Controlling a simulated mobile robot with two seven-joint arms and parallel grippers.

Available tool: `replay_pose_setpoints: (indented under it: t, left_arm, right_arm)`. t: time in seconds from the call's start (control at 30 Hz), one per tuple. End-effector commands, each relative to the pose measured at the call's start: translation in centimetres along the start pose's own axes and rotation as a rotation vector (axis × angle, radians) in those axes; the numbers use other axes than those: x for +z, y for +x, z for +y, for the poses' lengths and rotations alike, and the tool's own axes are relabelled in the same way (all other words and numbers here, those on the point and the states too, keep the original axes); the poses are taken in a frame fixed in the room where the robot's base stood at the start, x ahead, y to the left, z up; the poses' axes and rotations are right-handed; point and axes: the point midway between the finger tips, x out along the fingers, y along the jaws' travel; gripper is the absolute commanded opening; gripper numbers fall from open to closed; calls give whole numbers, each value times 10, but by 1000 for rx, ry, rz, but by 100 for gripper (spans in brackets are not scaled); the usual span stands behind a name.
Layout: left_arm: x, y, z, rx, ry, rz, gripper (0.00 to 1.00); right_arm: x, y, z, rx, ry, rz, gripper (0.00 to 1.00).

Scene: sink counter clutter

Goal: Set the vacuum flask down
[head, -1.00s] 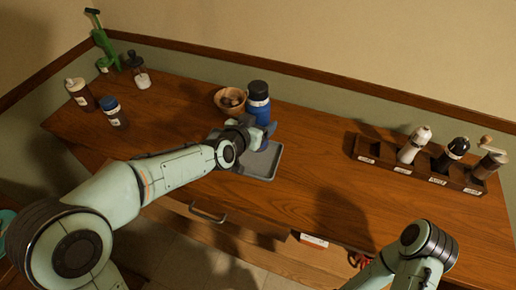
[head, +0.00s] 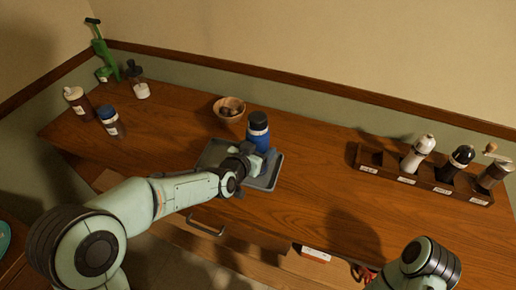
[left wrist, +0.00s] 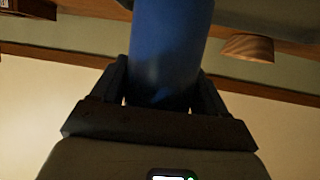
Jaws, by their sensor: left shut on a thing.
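The blue vacuum flask (head: 257,134) with a black cap is upright in the head view, at the back right part of a grey tray (head: 213,154). My left gripper (head: 262,158) is shut on it from the front. In the left wrist view the flask's plain blue body (left wrist: 170,50) stands between the two fingers (left wrist: 163,95). The flask's base is hidden behind my gripper, so I cannot tell whether it touches the tray. My right arm shows at the lower right, but its gripper is out of view.
A wooden bowl (head: 230,109) holding dark round things stands behind the tray. A wooden rack (head: 424,180) with several mills is at the right. Bottles (head: 111,121) stand at the left. The counter (head: 320,165) between tray and rack is clear.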

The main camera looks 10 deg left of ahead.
Motion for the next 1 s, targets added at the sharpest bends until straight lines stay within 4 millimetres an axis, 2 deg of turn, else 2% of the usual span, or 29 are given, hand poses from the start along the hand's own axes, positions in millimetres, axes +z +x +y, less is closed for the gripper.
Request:
replay_pose_setpoints:
  t: [0.03,0.07,0.1,0.13,0.5,0.63,1.0]
  left_arm:
    - [1,1,0,0,0,4,23]
    - [2,1,0,0,0,-1,84]
    - [2,0,0,0,0,-1,97]
    - [1,0,0,0,0,-1,99]
    - [-4,-2,0,0,0,0,99]
    - [-3,-24,0,0,0,2,99]
    - [-3,-100,-1,-2,-2,1,99]
  right_arm:
    - [0,3,1,0,0,-1,86]
    - [0,2,1,0,0,-1,86]
    - [0,2,1,0,0,-1,86]
    - [0,2,1,0,0,-1,86]
    - [0,-4,-2,0,0,1,86]
    - [0,-2,-1,0,0,1,86]
    - [0,-6,-2,-1,-1,2,86]
